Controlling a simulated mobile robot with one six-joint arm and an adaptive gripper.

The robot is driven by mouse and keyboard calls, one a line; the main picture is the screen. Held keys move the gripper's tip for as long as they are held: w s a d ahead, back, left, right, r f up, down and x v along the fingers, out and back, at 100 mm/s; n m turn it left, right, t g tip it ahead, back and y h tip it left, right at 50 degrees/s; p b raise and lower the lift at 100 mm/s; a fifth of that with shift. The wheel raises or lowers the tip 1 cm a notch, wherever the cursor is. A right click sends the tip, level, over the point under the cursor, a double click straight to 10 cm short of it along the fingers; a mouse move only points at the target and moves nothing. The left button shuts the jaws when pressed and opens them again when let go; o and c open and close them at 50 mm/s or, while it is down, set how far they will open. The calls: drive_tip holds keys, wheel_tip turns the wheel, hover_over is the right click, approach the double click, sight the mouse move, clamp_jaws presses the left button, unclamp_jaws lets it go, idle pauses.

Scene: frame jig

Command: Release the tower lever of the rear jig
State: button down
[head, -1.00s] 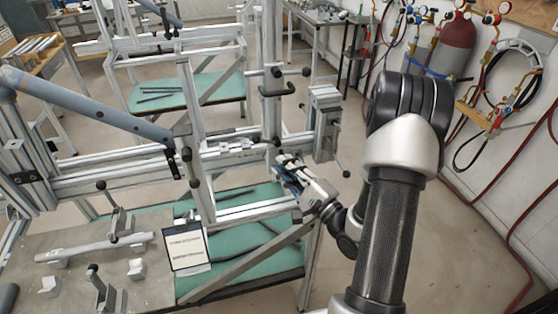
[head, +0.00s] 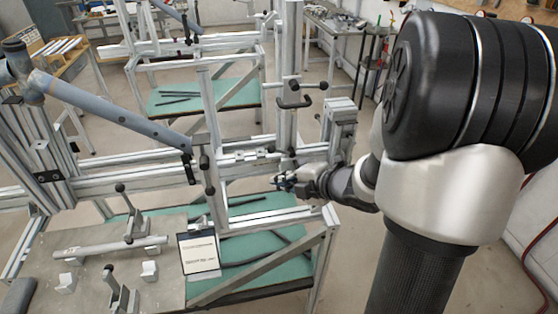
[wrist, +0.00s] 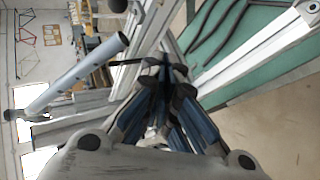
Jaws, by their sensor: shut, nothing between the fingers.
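The near jig is an aluminium frame with an upright tower post (head: 290,55) right of centre in the head view. A black T-shaped handle (head: 295,101) and a bar with a dark knob (head: 323,86) sit on this post. Levers with black knobs (head: 205,162) hang by the shorter post to its left. A second, similar jig (head: 190,45) stands farther back. My gripper (head: 280,181) is beside the lower rail, below the tower. In the wrist view its blue-and-dark fingers (wrist: 168,72) are together and empty. A thin dark bar (wrist: 126,62) shows close to the fingertips; contact cannot be told.
A grey-blue bike tube (head: 110,110) slants across the jig's left side. The front table carries clamps (head: 128,215) and a framed card (head: 198,253). Green shelves (head: 250,245) lie under the rails. A wall and shelving stand at the right.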

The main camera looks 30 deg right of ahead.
sight(281, 151)
drive_tip(key=w+d+f+n+g+h+b, duration=0.15)
drive_tip(key=w+f+n+b, duration=0.35)
drive_tip(key=n, duration=0.5)
drive_tip(key=shift+h, duration=0.35)
drive_tip(key=w+r+p, duration=0.1)
drive_tip(key=d+r+p, duration=0.1)
drive_tip(key=w+r+p, duration=0.1)
drive_tip(key=shift+w+d+r, duration=0.35)
drive_tip(key=shift+r, duration=0.05)
drive_tip(key=shift+w, duration=0.1)
